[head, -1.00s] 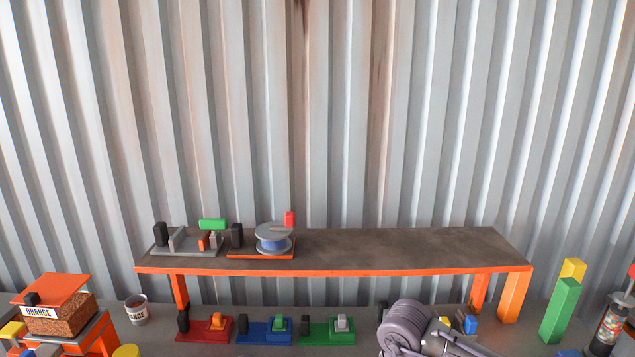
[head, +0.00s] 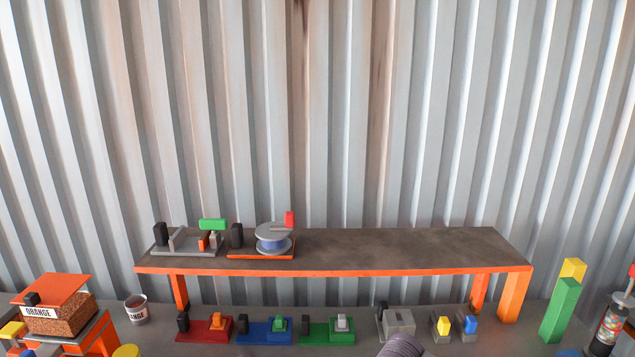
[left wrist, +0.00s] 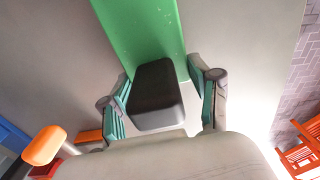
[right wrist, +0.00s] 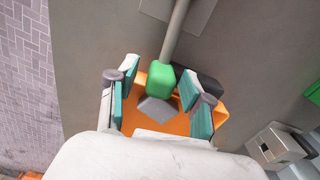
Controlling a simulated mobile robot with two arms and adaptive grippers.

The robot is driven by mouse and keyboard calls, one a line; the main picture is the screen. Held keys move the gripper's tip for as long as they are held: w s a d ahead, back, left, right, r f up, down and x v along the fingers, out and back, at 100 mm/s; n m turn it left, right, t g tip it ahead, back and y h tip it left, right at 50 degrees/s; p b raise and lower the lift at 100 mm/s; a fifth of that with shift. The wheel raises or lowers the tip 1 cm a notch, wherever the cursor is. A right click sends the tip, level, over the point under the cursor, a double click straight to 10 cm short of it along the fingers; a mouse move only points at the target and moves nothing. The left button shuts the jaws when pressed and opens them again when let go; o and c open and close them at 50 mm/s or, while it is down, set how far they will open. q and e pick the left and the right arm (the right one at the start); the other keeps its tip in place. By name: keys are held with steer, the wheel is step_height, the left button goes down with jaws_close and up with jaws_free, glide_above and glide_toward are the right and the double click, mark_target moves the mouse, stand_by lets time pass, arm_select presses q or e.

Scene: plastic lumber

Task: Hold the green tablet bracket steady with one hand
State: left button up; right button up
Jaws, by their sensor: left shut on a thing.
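A green plate (left wrist: 140,35), which looks like the tablet bracket, shows in the left wrist view with a black block (left wrist: 155,90) at its near end. My left gripper (left wrist: 157,80) is shut on the black block, one finger on each side. My right gripper (right wrist: 162,78) is open in the right wrist view. A green block (right wrist: 159,78) on a grey rod and a grey block (right wrist: 156,111) lie between or just beyond its fingers, over an orange piece (right wrist: 180,122). Contact there cannot be told.
A raised shelf (head: 400,250) with orange legs spans the back. Below it stand red (head: 205,335), blue (head: 262,337) and green (head: 325,334) bases, and a grey fixture (head: 398,322). A green post (head: 560,312) stands at right. The shelf's right half is clear.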

jaws_close()
steer(key=shift+s+m, duration=0.75)
steer(key=shift+m, duration=0.25)
steer(key=shift+s, duration=0.15)
steer(key=shift+s+a+m, duration=0.15)
steer(key=shift+s+m, duration=0.3)
steer(key=shift+m, duration=0.25)
steer(key=shift+s+a+m, duration=0.15)
steer(key=shift+s+m, duration=0.25)
steer(key=shift+m, duration=0.3)
